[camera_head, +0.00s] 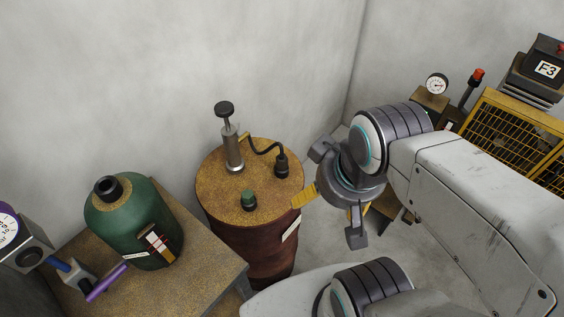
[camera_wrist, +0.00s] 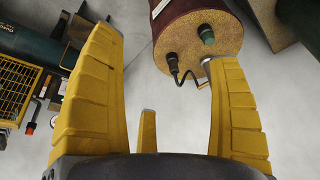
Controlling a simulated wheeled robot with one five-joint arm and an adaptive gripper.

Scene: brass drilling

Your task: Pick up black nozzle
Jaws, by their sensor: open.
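The black nozzle (camera_head: 282,166) stands on the right side of the round, rusty barrel top (camera_head: 210,197), at the end of a black hose. It also shows in the wrist view (camera_wrist: 172,59), at top centre. My gripper (camera_head: 326,205) is right of the barrel in the head view, with its yellow fingers apart and nothing between them. In the wrist view my gripper (camera_wrist: 166,48) has the nozzle between its fingers in the picture, but beyond them and apart from them.
A hand pump (camera_head: 232,150) and a green-topped cap (camera_head: 248,200) stand on the barrel near the nozzle. A green bottle (camera_head: 135,225) stands on a table (camera_head: 205,270) at left. A yellow caged machine (camera_head: 510,135) is at right. Grey walls close off the back.

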